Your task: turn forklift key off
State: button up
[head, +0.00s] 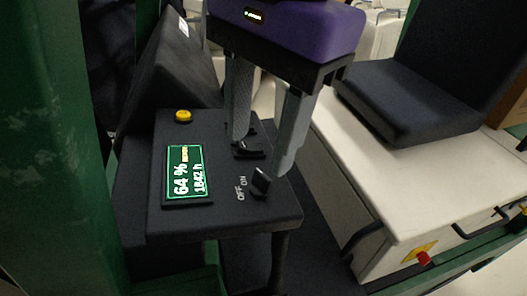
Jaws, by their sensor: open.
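The forklift key (261,181) is a small black knob on the right side of a dark console (225,226). White OFF and ON labels are printed just left of it, and the key stands close to the ON label. My gripper (259,155), purple with two grey fingers, hangs above the console and is open. Its right fingertip is close above the key, and its left fingertip is by a small black lever (248,152) behind the key. Nothing shows between the fingers. Whether a finger touches the key or the lever I cannot tell.
A lit display (188,171) reads 64 % and 1842 h on the console's left, with a yellow button (183,116) behind it. A dark seat (410,108) on a white body (400,190) stands to the right. A green post (50,150) bounds the left.

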aim_at(263, 175)
jog(key=shift+w+d+r, duration=0.15)
jog(key=shift+w+d, duration=0.15)
jog(key=shift+w, duration=0.25)
jog(key=shift+w+d+h, duration=0.1)
jog(key=shift+w+h, duration=0.1)
jog(key=shift+h, duration=0.1)
jog(key=f, duration=0.7)
jog(key=shift+w+a+f+p, duration=0.25)
jog(key=shift+a+f+p, duration=0.05)
jog(key=shift+p, duration=0.1)
jog(key=shift+c, duration=0.4)
grip_shut()
